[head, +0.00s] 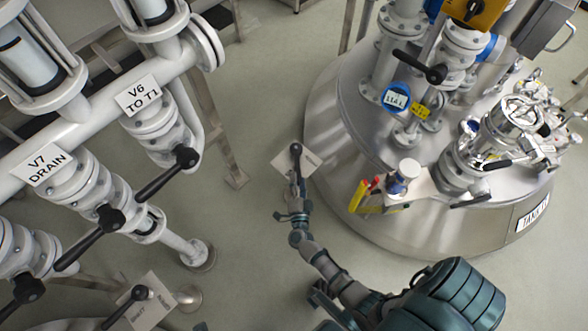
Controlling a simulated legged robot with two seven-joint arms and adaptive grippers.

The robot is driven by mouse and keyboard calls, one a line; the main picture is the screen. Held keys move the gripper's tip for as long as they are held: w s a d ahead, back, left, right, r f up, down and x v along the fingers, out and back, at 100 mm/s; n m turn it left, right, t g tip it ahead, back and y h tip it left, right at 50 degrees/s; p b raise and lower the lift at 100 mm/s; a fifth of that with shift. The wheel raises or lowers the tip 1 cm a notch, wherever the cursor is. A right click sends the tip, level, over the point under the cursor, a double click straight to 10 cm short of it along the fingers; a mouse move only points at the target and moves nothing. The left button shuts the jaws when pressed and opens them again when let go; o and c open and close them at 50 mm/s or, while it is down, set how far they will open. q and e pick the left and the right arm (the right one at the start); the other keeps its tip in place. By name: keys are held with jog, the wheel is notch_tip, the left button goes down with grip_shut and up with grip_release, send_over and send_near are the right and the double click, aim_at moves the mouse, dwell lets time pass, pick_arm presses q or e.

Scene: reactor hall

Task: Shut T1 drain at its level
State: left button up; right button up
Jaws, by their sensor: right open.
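The steel tank (335,130) stands at the right, with a label reading "TANK" and an unclear ending (532,215) on its side. Low at its left side is a black-knobbed lever (296,150) with a pale tag plate (311,160) behind it; the tag's writing is too small to read. My right arm reaches up from the lower right. My right gripper (297,192) is open just below the knob, over the lever's lower part. I cannot tell whether it touches the lever. The valve body under the lever is hidden. My left gripper is not in view.
White pipework at the left carries valves tagged "V7 DRAIN" (43,169) and "V6 TO T1" (138,95), with black levers sticking out. A tagged lever (139,293) stands at the lower left. Gauge and valves crowd the tank top. Floor (245,235) between is clear.

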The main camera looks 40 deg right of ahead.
aim_at(297, 171)
jog(key=shift+b+x, duration=0.4)
jog(key=shift+x, duration=1.9)
grip_shut()
